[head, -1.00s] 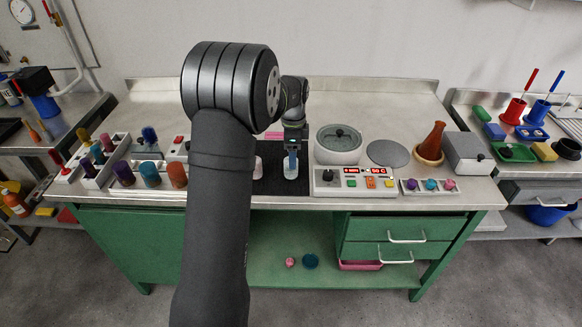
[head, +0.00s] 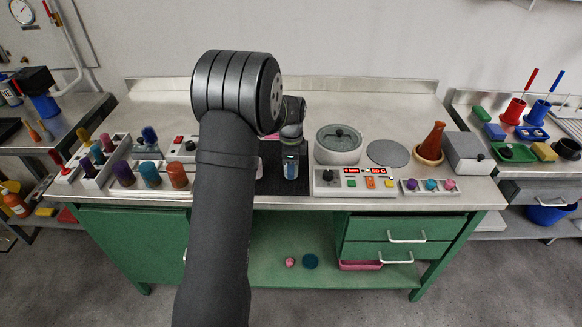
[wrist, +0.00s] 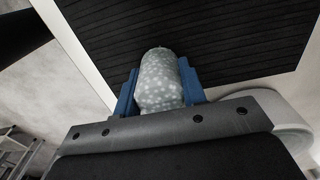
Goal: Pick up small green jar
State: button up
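A small jar (wrist: 160,80), pale grey-green with white speckles in the wrist view, stands between the two blue fingers of my gripper (wrist: 160,90). The fingers flank it closely on both sides, and I cannot tell whether they press on it. In the head view my gripper (head: 290,166) is low over the black mat (head: 272,184), left of the control panel. The jar is mostly hidden behind the gripper there. A lift off the mat cannot be made out.
The control panel (head: 329,188) and a round grey-lidded vessel (head: 340,156) stand close right of my gripper. Purple, blue and orange jars (head: 150,174) stand at the left. My arm hides part of the bench. The bench's back is clear.

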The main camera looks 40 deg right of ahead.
jog(key=shift+r, duration=0.15)
notch_tip(320, 180, up, 4)
jog(key=shift+r, duration=0.1)
jog(key=s+d+r, duration=0.1)
jog(key=s+r, duration=0.5)
jog(key=s, duration=0.5)
jog(key=w+a+n, duration=0.2)
jog(key=w+a, duration=0.1)
jog(key=w, duration=0.9)
jog(key=w+a+f+n, duration=0.1)
jog(key=w+a+n, duration=0.1)
jog(key=w, duration=1)
jog(key=w+a+f+n, duration=0.1)
jog(key=w+a+n, duration=0.1)
jog(key=w, duration=1)
jog(key=shift+a+f, duration=0.2)
jog(key=shift+a, duration=0.7)
jog(key=shift+w+a+f, duration=0.15)
jog(key=shift+w+f, duration=0.1)
jog(key=shift+f, duration=1.3)
jog(key=shift+f, duration=0.15)
jog(key=shift+f, duration=0.8)
